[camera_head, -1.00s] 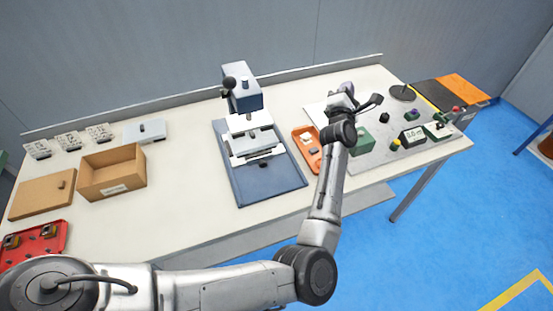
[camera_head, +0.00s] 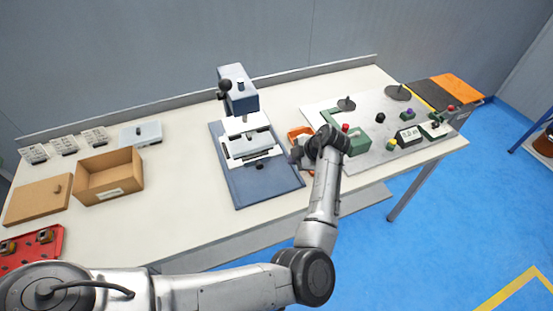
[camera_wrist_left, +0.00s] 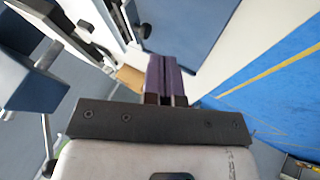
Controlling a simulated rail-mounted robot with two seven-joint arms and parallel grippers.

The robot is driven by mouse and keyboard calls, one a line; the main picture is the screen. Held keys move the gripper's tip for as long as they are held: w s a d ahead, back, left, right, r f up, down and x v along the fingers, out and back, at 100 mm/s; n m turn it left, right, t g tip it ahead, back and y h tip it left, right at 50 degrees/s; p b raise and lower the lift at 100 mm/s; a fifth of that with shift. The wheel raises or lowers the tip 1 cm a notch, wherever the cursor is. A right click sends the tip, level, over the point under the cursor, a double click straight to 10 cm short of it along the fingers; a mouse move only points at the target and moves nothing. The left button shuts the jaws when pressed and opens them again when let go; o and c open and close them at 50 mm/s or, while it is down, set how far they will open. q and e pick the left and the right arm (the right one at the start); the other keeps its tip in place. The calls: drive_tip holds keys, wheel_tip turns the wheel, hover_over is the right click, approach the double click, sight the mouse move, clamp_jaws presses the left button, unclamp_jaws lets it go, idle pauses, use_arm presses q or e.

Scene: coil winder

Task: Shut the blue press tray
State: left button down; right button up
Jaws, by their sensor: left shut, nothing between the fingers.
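The blue press (camera_head: 238,92) stands on a blue base plate (camera_head: 262,188) in the middle of the table. Its pale tray (camera_head: 249,146) juts forward from beneath the press head, with a small dark knob (camera_head: 259,165) at the front. My left gripper (camera_head: 296,155) is just right of the base plate, apart from the tray, partly over the orange tray. In the left wrist view its fingers (camera_wrist_left: 166,80) are shut and empty, with the base plate (camera_wrist_left: 190,28) beyond them and the press head (camera_wrist_left: 32,84) at left. My right gripper is not in view.
The orange tray (camera_head: 299,131) is partly hidden by my left arm. A grey mat with a green block (camera_head: 358,143) and several small parts lies to the right. A cardboard box (camera_head: 108,178) stands left. The table in front of the box is clear.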

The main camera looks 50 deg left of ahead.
sight(270, 159)
use_arm(q)
drive_tip(key=b+x, duration=0.1)
drive_tip(key=x, duration=0.8)
drive_tip(key=shift+a+f, duration=0.15)
drive_tip(key=a, duration=0.1)
drive_tip(key=w+a, duration=0.1)
drive_tip(key=a, duration=0.1)
drive_tip(key=shift+w+a+f+b, duration=0.1)
drive_tip(key=shift+a+f+b, duration=0.15)
drive_tip(key=shift+b, duration=0.15)
drive_tip(key=shift+w+a, duration=0.1)
drive_tip(key=shift+a, duration=0.15)
drive_tip(key=shift+w+a+f+b, duration=0.1)
drive_tip(key=shift+a+b, duration=0.15)
drive_tip(key=shift+b, duration=0.1)
drive_tip(key=shift+w+a+b, duration=0.25)
drive_tip(key=shift+a+b, duration=0.25)
drive_tip(key=shift+a, duration=0.1)
drive_tip(key=shift+w+a+b, duration=0.25)
drive_tip(key=shift+a+b, duration=0.25)
drive_tip(key=shift+a, duration=0.1)
drive_tip(key=shift+s+d, duration=0.1)
